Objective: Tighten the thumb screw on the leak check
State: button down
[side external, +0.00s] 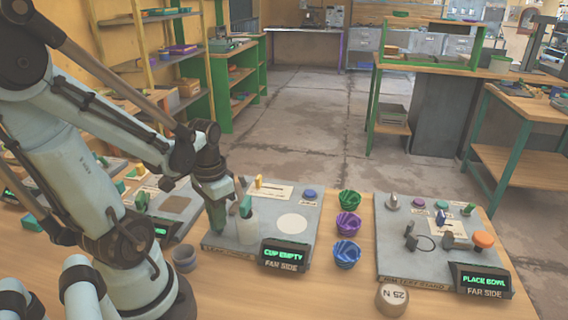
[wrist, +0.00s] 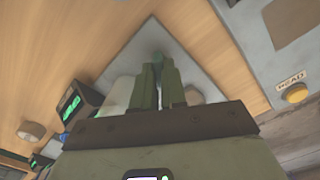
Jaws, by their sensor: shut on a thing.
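My gripper (side external: 218,230) points down at the front left part of the middle board (side external: 268,212), whose display reads "CUP EMPTY". In the wrist view, its green fingers (wrist: 157,78) are shut on a small dark green thing (wrist: 157,58) near the board's corner. This may be the thumb screw; its shape is mostly hidden by the fingers. A white bottle (side external: 247,229) with a green top stands just right of the gripper; a pale body beside the fingers shows in the wrist view (wrist: 118,94). I cannot read a leak check label.
A grey cup (side external: 184,258) stands close at the front left. Three ribbed bowls (side external: 348,224) stand in a row right of the board. The right board (side external: 425,262) has knobs, a clamp and a "PLACE BOWL" display. A "25 N" weight (side external: 391,299) lies in front.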

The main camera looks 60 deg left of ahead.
jog(key=m, duration=0.5)
jog(key=shift+m, duration=0.3)
jog(key=m, duration=0.5)
jog(key=shift+m, duration=0.4)
jog(key=c, duration=1.2)
grip_release()
jog(key=shift+r, duration=6.05)
